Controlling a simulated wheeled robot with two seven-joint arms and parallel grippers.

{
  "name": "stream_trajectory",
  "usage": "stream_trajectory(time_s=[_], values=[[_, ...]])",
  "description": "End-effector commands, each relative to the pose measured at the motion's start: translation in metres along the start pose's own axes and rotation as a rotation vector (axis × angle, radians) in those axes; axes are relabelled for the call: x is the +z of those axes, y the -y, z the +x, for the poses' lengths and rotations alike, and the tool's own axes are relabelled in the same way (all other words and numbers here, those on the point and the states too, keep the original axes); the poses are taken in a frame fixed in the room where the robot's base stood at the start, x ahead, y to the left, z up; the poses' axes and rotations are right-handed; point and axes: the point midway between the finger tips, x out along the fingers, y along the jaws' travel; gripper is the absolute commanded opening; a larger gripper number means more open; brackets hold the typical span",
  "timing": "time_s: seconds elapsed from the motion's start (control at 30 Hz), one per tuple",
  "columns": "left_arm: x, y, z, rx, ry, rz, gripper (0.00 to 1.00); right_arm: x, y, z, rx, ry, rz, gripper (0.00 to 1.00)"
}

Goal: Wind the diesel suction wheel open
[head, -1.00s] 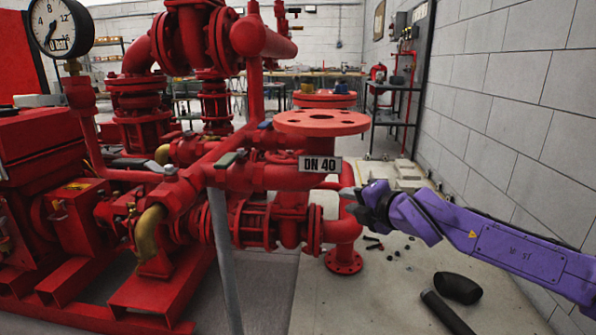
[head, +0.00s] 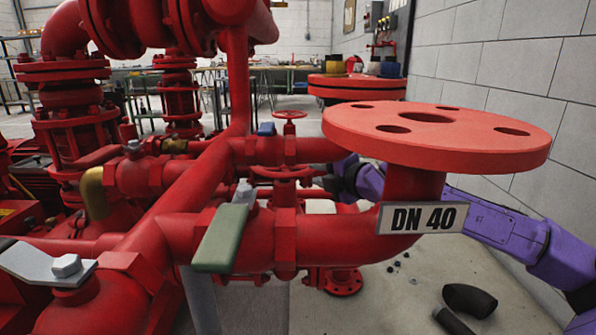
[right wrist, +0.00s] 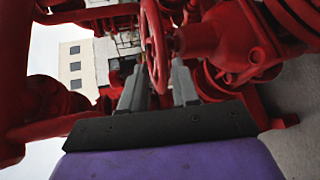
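Two red handwheels show in the head view. The nearer handwheel (head: 282,172) lies flat among the red pipes, left of the DN 40 label. The smaller handwheel (head: 289,115) stands behind it. No label shows which is the diesel suction wheel. My right gripper (head: 330,180) reaches in from the right, beside the nearer wheel and partly hidden by the flanged pipe. In the right wrist view, a red wheel rim (right wrist: 155,45) lies between the two grey fingers of my right gripper (right wrist: 160,82). The fingers stand apart, with a gap beside the rim. My left gripper is out of view.
A large red flange (head: 435,135) with the DN 40 label (head: 422,218) stands in front of my right arm. A green lever (head: 221,237) and a grey lever (head: 45,264) sit on the near pipes. A block wall bounds the right; black pipe pieces lie on the floor.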

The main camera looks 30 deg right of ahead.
Motion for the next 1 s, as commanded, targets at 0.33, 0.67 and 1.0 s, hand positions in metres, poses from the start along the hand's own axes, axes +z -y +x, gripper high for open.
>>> stream_trajectory(time_s=[0.33, 0.67, 1.0], values=[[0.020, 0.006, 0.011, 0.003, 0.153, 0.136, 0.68, 0.000, 0.003, 0.069, -0.003, 0.001, -0.001, 0.30], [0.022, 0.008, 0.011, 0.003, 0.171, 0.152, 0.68, 0.001, 0.001, 0.075, -0.001, 0.002, 0.001, 0.30], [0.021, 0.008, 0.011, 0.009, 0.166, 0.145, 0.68, 0.002, 0.000, 0.075, 0.000, 0.001, -0.001, 0.00]])
